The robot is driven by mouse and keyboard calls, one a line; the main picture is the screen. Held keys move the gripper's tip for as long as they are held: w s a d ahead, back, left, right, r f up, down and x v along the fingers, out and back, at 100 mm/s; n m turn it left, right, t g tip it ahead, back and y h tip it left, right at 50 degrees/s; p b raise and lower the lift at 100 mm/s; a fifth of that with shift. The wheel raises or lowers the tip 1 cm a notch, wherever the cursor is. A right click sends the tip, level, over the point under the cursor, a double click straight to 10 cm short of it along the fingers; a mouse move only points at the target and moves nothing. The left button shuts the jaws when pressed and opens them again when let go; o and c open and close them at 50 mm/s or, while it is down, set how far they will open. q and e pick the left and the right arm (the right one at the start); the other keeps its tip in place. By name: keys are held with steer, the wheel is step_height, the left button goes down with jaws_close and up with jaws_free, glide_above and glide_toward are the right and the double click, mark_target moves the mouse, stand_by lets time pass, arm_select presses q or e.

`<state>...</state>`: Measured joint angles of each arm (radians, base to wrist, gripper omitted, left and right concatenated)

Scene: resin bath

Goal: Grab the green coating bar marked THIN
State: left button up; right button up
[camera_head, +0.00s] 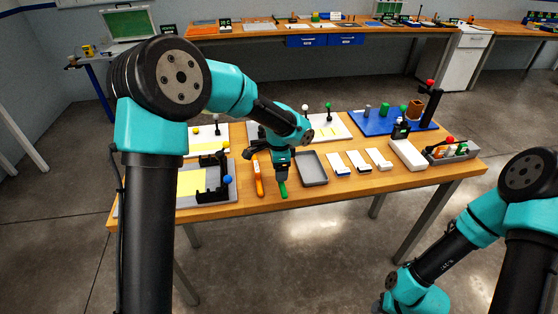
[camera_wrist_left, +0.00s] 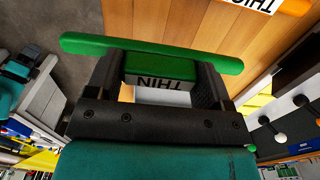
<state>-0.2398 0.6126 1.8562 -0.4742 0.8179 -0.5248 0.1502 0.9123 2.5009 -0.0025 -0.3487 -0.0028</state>
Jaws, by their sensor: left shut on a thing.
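The green coating bar (camera_head: 283,190) is at the front edge of the wooden table in the head view. In the left wrist view the green bar (camera_wrist_left: 150,50) lies across between the fingers, its THIN label upside down below the rod. My left gripper (camera_head: 281,176) points down over it and is shut on it; the fingers (camera_wrist_left: 152,82) press both sides of the labelled block. I cannot tell whether the bar is clear of the table. My right arm shows at the lower right, but its gripper is out of view.
An orange bar (camera_head: 258,178) lies just left of the green one; its label is partly cut off in the wrist view. A grey tray (camera_head: 313,181) stands close on the right. A plate with a black frame (camera_head: 228,193) and yellow sheet is further left.

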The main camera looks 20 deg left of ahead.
mark_target(280, 189)
arm_select(q)
steer(key=s+d, duration=0.1)
steer(key=s, duration=0.2)
steer(key=s+d, duration=0.1)
steer(key=s, duration=0.2)
steer(key=s+d+r, duration=0.1)
steer(key=s, duration=0.3)
steer(key=shift+a, duration=0.1)
